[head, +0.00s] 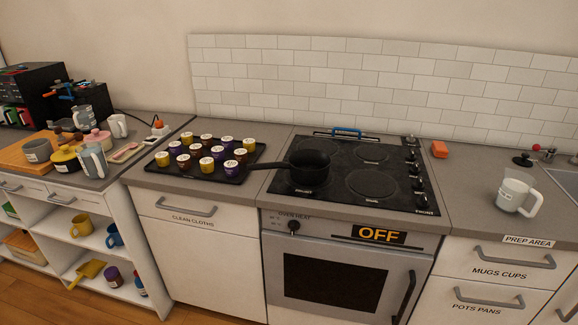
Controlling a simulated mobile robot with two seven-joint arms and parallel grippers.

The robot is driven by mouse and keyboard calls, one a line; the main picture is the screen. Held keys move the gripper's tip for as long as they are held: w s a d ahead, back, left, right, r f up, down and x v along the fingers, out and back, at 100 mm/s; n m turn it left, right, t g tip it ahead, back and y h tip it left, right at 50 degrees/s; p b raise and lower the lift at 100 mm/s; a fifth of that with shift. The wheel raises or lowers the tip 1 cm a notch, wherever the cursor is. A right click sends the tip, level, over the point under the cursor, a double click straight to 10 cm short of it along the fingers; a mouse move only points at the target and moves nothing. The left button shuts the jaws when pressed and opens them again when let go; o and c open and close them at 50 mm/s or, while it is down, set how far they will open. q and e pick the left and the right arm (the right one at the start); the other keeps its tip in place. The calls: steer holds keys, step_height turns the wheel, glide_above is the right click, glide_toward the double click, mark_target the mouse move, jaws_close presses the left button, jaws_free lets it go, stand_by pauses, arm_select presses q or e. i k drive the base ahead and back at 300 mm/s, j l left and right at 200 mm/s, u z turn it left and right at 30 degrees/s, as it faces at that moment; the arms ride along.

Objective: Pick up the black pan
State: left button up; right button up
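The black pan (309,163) sits upright on the left side of the black stovetop (372,184), over the front-left burner area. Its handle (268,165) points left, reaching past the stovetop's edge and over the right end of a dark tray. The pan looks empty, though its inside is dark. Neither of my grippers shows in the head view.
The dark tray (176,172) left of the stove holds several capped jars or cups. Counter right of the stove is mostly clear.

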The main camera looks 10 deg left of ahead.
mark_target(290, 168)
steer(key=i+j, duration=0.1)
steer(key=j, duration=0.6)
steer(key=i+j, duration=0.1)
steer(key=j, duration=0.55)
steer(key=i+j+z, duration=0.1)
steer(key=j, duration=0.6)
steer(key=i+j, duration=0.1)
steer(key=j, duration=0.6)
